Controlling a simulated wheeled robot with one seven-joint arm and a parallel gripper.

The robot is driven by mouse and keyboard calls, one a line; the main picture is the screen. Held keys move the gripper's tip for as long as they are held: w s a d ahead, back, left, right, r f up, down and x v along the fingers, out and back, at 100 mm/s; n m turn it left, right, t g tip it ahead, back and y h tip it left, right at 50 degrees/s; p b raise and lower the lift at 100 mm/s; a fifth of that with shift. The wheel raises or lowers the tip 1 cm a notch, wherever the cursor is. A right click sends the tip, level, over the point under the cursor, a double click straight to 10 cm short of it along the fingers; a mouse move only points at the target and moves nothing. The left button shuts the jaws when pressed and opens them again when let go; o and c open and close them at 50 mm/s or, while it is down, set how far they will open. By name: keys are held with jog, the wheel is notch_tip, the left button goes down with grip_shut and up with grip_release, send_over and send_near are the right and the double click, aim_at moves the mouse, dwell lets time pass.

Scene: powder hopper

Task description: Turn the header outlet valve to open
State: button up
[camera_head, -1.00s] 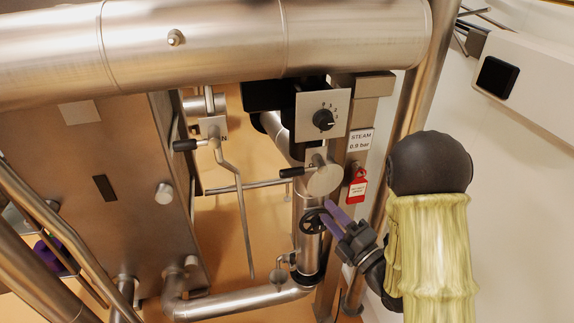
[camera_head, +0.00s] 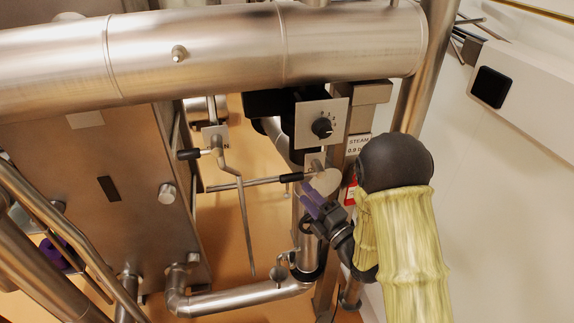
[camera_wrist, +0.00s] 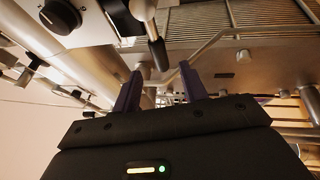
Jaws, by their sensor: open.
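A lever with a black grip (camera_head: 291,177) sticks out left from a round metal disc (camera_head: 325,182) on the upright pipe, below a dial box. I cannot read which fitting is the header outlet valve. My gripper (camera_head: 306,190) is open, its purple fingers just below this grip and disc in the head view. In the wrist view the fingers (camera_wrist: 162,85) are apart and empty. A black-gripped lever (camera_wrist: 156,48) hangs ahead of them, above the gap and apparently not touching. The dark handwheel lower on the pipe is mostly hidden behind my gripper.
A dial knob (camera_head: 321,127) sits above the lever. A second black-gripped lever (camera_head: 188,154) with a bent rod is to the left. A large horizontal pipe (camera_head: 220,45) crosses above. A steam label (camera_head: 357,144) and red tag (camera_head: 350,191) are partly hidden by my arm.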

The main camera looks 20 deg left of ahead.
aim_at(294, 180)
jog(key=p+x, duration=0.4)
jog(key=x, duration=0.4)
jog(key=shift+w+a+r, duration=0.15)
jog(key=shift+w+a, duration=0.05)
jog(key=shift+a, duration=0.05)
jog(key=shift+w+a, duration=0.3)
jog(key=shift+a, duration=0.1)
grip_shut()
